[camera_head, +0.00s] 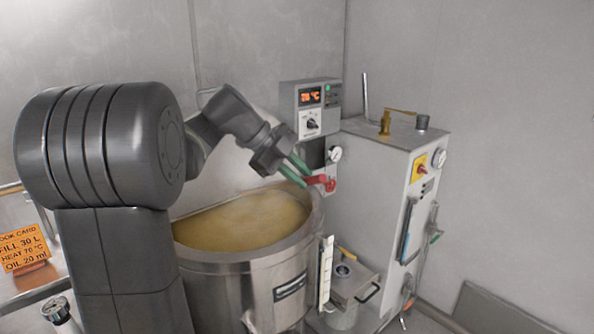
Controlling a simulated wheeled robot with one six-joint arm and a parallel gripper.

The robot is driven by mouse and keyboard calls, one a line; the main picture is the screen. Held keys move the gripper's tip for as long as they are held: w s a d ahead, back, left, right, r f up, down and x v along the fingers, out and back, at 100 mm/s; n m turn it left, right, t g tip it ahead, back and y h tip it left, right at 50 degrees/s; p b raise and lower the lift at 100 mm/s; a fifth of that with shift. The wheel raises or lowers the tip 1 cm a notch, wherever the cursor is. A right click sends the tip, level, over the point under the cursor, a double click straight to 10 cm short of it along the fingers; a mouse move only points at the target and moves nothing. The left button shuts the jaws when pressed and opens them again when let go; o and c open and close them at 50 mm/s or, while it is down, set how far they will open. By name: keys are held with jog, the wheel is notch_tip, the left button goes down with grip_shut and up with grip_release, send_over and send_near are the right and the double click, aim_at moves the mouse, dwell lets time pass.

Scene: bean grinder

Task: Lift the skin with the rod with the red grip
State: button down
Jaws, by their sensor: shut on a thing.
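My gripper (305,177), with green fingers, reaches over the right rear rim of the large steel pot (235,262). It is shut on a red part (321,182) at its fingertips, which looks like the red grip. No rod can be made out extending from it at this size. The pot holds a yellowish-tan liquid (240,222) whose surface looks smooth. I cannot tell a separate skin on it. The red part is above and to the right of the liquid, in front of the machine's control column.
A control box (310,108) with a lit display stands behind the pot. A grey cabinet (375,165) is at right, with tools hanging on its side. A small lidded container (345,285) stands in front. An orange card (24,247) is at far left. Space above the liquid is open.

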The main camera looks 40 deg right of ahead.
notch_tip(320, 180, down, 14)
jog(key=b, duration=0.9)
dwell(0.7)
dwell(1.5)
notch_tip(320, 180, up, 16)
jog(key=p, duration=1.3)
dwell(0.5)
jog(key=shift+s+a, duration=0.1)
jog(key=shift+s, duration=0.05)
dwell(0.8)
